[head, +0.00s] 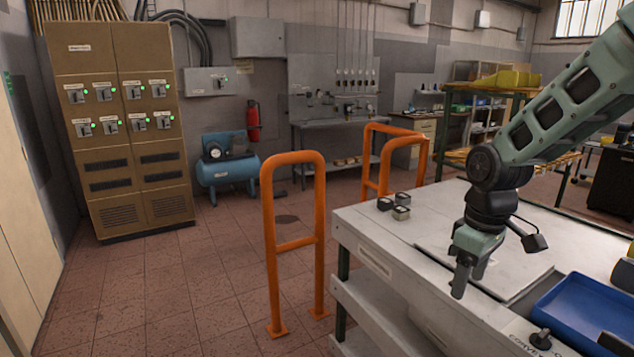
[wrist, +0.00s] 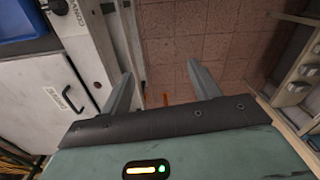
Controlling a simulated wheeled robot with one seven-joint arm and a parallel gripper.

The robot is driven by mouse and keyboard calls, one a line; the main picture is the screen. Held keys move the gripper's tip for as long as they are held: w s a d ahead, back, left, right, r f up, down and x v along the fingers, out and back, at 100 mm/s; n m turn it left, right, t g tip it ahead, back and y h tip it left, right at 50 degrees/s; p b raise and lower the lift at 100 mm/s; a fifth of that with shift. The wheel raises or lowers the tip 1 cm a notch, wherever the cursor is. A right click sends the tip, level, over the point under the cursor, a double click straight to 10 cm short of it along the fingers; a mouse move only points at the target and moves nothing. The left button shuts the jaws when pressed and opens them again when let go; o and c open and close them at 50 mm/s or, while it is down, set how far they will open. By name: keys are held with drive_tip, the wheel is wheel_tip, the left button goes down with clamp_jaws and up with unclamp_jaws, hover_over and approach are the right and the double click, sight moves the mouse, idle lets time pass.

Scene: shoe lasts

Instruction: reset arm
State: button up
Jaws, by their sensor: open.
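My gripper (head: 469,277) hangs from my raised green arm at the right of the head view, fingers pointing down, in front of or over the white workbench (head: 375,240). No shoe last can be made out for certain.
A blue tray (head: 590,310) lies at the bench's right, and small dark blocks (head: 401,206) sit near its back left corner. Orange guard rails (head: 296,240) stand left of and behind the bench. The red tiled floor (head: 190,290) at left is clear.

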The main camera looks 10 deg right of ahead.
drive_tip(key=s+a+n+b, duration=0.1)
drive_tip(key=s+a, duration=1.8)
drive_tip(key=s, duration=0.3)
drive_tip(key=shift+f+n, duration=0.2)
drive_tip(key=shift+n, duration=0.1)
